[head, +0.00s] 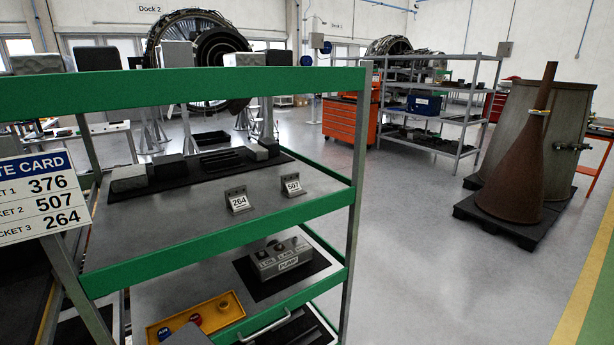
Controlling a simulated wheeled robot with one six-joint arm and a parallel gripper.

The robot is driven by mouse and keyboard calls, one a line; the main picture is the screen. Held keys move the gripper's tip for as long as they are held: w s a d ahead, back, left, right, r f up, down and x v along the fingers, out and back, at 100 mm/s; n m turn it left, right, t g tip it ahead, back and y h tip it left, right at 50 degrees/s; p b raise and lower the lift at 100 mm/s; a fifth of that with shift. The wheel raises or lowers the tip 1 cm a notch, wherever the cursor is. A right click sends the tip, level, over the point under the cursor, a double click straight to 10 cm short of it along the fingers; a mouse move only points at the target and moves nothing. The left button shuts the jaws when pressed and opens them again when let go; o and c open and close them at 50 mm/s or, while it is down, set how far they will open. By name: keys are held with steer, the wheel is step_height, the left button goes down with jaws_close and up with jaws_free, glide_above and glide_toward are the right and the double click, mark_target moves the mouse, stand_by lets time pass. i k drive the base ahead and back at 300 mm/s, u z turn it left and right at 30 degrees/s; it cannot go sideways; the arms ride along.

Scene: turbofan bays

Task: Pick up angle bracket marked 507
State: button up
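The angle bracket marked 507 (292,186) is a small grey metal bracket with a white label. It stands on the upper inner shelf (190,212) of a green-edged cart, near the shelf's right end. A similar bracket marked 264 (238,200) stands to its left, a short gap apart. A card (38,198) at the left edge lists 376, 507 and 264; its left part is cut off. I see no bracket marked 376. My gripper is not in view.
The cart's green top rail (190,88) and front rail (220,240) border the shelf. Grey blocks (200,165) lie on a dark mat behind the brackets. A pump box (280,258) and yellow tray (195,318) sit below. Open floor (420,240) lies to the right.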

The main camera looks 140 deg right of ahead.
mark_target(290, 187)
steer(key=k, duration=0.85)
steer(key=u, duration=0.45)
steer(key=i, duration=2.35)
steer(key=z, duration=5.6)
steer(key=i, duration=1)
steer(key=z, duration=1.15)
steer(key=i, duration=0.3)
steer(key=z, duration=0.1)
